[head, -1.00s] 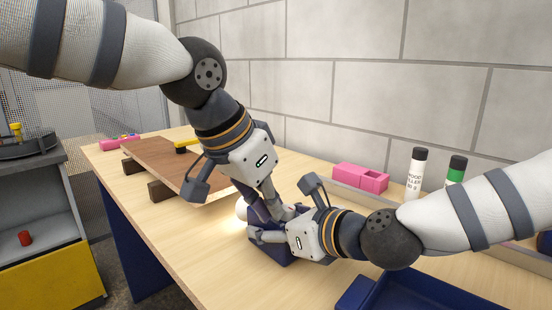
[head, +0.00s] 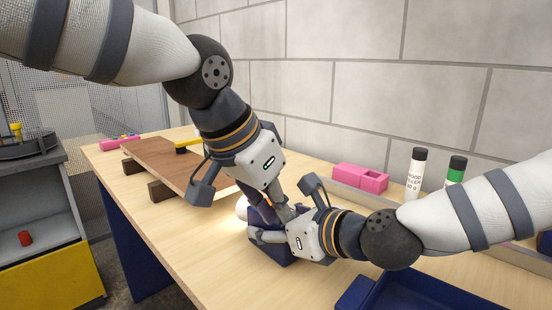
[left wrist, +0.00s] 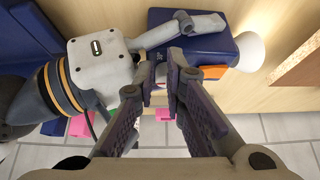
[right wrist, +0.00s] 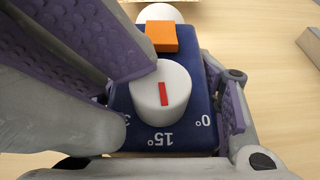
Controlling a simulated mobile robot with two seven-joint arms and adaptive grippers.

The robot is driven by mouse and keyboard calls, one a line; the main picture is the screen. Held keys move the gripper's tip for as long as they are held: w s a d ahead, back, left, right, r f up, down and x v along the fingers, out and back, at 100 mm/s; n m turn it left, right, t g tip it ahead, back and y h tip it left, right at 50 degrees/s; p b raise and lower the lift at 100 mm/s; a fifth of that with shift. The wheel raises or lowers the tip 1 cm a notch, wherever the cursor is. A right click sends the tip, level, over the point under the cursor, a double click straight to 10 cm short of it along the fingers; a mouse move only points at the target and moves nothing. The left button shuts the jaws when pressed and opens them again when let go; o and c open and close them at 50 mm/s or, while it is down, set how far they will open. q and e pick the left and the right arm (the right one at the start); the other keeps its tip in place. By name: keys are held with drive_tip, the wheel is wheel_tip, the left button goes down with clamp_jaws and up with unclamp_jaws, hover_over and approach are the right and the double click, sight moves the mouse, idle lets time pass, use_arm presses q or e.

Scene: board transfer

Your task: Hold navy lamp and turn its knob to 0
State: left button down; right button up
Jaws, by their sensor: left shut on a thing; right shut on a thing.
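The navy lamp (head: 268,252) sits on the table, with its white bulb (left wrist: 248,50) at one end and an orange block (right wrist: 162,37) on its face. My right gripper (head: 274,232) is shut on the lamp body, a finger on either side. The lamp's white knob (right wrist: 161,105) has a red mark pointing at about the 15° label; a 0° label shows to its right and another label is partly covered. My left gripper (left wrist: 161,72) comes from above and is shut on the knob. A finger covers part of the knob in the right wrist view.
A brown board (head: 170,160) lies on supports at the back left, with a yellow-handled tool on it. A blue tray (head: 420,292) is at the front right.

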use_arm(q)
drive_tip(key=r, duration=0.5)
drive_tip(key=shift+s+a+r, duration=0.15)
drive_tip(key=shift+s+r, duration=0.15)
drive_tip(key=f, duration=0.2)
drive_tip(key=a+f, duration=0.1)
drive_tip(key=f, duration=0.1)
drive_tip(key=w+f, duration=0.1)
drive_tip(key=f, duration=0.1)
drive_tip(key=shift+w+a, duration=0.1)
drive_tip(key=shift+a, duration=0.05)
idle(0.4)
drive_tip(key=shift+w+d, duration=0.15)
drive_tip(key=shift+d, duration=0.15)
idle(0.6)
drive_tip(key=shift+s+d+f, duration=0.15)
drive_tip(key=shift+s+d, duration=0.25)
drive_tip(key=shift+s, duration=0.05)
idle(0.4)
